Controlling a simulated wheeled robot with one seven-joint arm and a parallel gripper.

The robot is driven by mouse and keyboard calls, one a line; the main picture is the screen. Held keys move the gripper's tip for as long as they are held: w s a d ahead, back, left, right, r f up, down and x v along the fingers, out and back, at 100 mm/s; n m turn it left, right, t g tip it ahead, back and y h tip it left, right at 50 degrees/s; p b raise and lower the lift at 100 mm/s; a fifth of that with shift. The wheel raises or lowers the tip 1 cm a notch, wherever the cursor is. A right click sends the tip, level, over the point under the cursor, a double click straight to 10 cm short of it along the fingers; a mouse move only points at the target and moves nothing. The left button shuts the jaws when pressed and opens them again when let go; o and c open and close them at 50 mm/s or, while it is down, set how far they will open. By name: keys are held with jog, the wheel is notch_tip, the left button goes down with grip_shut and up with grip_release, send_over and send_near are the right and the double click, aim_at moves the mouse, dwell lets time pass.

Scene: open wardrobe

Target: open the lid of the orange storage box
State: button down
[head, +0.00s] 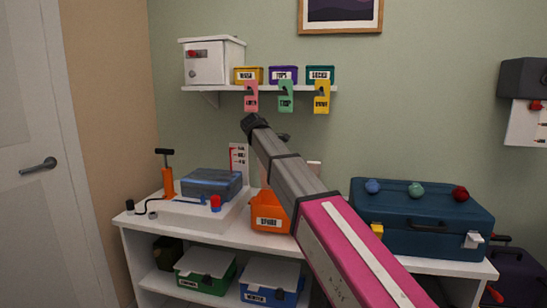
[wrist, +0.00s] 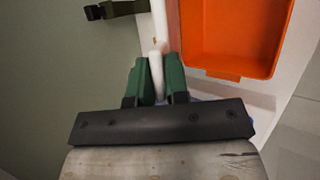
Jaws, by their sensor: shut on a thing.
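The orange storage box (head: 266,213) stands on the white counter, partly hidden behind my arm in the head view. In the wrist view its orange interior (wrist: 235,38) shows open and empty. A pale upright strip (wrist: 159,20) beside it looks like the lid seen nearly edge-on. My gripper (wrist: 158,66) has green fingers shut on a white handle (wrist: 155,62) at this strip. The gripper is left of the box opening in the wrist view. My arm hides the gripper in the head view.
A blue case (head: 430,225) stands right of the orange box. A grey-blue box (head: 211,184) and an orange pump (head: 167,182) are to the left. Green (head: 205,277) and blue (head: 270,291) boxes sit on the shelf below. A wall shelf (head: 225,88) with hanging tags is above.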

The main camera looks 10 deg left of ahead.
jog(key=shift+w, duration=0.1)
dwell(0.8)
jog(key=c, duration=1.2)
grip_release()
jog(key=v, duration=1)
jog(key=shift+s+a+r, duration=0.1)
jog(key=shift+s+r, duration=0.15)
jog(key=shift+r, duration=0.05)
